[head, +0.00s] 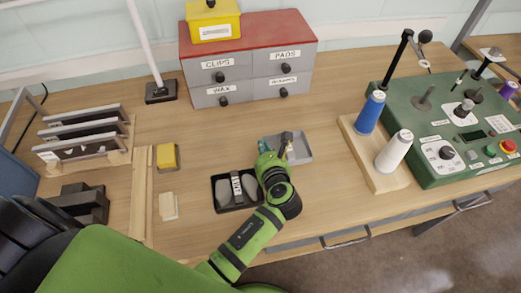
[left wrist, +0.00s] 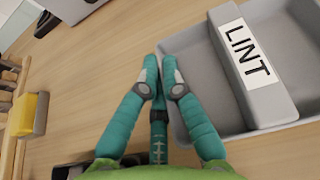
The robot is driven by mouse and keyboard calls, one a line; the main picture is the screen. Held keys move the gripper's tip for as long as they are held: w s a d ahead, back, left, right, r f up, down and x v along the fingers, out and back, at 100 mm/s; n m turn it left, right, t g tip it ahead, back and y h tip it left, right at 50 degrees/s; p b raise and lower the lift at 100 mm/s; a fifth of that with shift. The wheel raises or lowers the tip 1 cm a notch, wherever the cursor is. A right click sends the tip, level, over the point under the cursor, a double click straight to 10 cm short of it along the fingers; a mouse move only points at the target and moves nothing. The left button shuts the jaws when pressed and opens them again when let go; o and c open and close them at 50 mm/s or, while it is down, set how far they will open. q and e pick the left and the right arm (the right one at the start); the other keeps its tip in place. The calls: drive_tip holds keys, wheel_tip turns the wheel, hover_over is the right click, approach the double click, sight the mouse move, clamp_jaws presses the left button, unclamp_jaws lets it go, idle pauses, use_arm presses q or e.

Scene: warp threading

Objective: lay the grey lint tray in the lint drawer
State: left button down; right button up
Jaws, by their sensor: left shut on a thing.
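The grey lint tray (head: 303,152) lies on or just over the table, partly hidden behind my left gripper (head: 272,152) in the head view. In the left wrist view the tray (left wrist: 203,92) is shallow, with a raised grey bar labelled LINT (left wrist: 250,60). My left gripper (left wrist: 160,72) has its teal fingertips together at the tray's near side wall. It is shut on the tray there; the contact itself is partly hidden. I cannot make out a drawer labelled for lint. My right gripper is not in view.
A black tray (head: 214,195) with grey pads is left of my gripper. A red-topped cabinet (head: 250,75) with labelled drawers stands behind. Thread spools (head: 370,112) on a board and a green control box (head: 430,110) are right. Drawer fronts with handles (head: 345,240) run under the table's front edge.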

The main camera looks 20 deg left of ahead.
use_arm(q)
drive_tip(key=shift+s+d+r, duration=0.15)
drive_tip(key=shift+s+d, duration=0.05)
drive_tip(key=shift+d, duration=0.1)
drive_tip(key=c, duration=1.7)
unclamp_jaws()
drive_tip(key=shift+a+f, duration=0.1)
drive_tip(key=shift+f, duration=0.1)
